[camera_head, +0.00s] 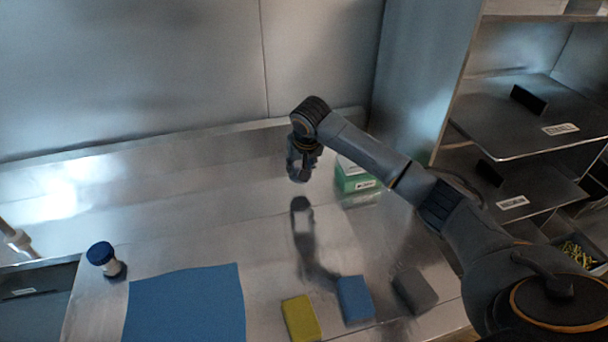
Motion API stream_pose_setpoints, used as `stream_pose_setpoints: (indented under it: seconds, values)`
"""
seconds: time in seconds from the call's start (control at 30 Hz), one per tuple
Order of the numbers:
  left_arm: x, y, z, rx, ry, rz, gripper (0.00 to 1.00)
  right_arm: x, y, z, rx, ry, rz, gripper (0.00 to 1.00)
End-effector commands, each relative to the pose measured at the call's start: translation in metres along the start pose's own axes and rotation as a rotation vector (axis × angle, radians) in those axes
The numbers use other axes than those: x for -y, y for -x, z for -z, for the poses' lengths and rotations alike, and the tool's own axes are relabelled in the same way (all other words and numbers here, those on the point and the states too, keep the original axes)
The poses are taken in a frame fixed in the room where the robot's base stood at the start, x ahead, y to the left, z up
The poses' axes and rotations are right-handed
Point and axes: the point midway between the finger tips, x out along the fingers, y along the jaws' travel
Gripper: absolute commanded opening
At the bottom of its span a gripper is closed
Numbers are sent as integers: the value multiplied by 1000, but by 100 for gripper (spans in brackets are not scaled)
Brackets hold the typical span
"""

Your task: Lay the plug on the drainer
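A small object with a round blue top and a pale lower part (104,260), which may be the plug, is on the steel counter at the left, beside the sink edge. I cannot tell for sure which surface is the drainer; the bare steel worktop (200,240) spreads across the middle. My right gripper (300,174) hangs above the back of the counter, pointing down, far to the right of the blue-topped object. Nothing clearly shows in it, and its finger gap is too small to judge. My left gripper is out of view.
A blue mat (188,305) lies front left. Yellow (301,318), blue (355,299) and grey (414,290) blocks lie at the front. A green and white box (356,177) stands behind my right arm. Steel shelves (530,115) are at right, a dark sink (35,300) at left.

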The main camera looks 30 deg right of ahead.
Motion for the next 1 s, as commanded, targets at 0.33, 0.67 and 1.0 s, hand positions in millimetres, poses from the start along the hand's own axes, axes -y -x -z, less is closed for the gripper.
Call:
stream_pose_setpoints:
  seconds: [0.33, 0.67, 1.0]
  values:
    - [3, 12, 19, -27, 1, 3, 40, -16, -33, 0, 2, 1, -1, 8]
    - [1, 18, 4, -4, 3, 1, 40, -16, -55, -8, -3, 1, 0, 8]
    - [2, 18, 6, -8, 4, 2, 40, -16, -57, -10, -2, 1, 0, 59]
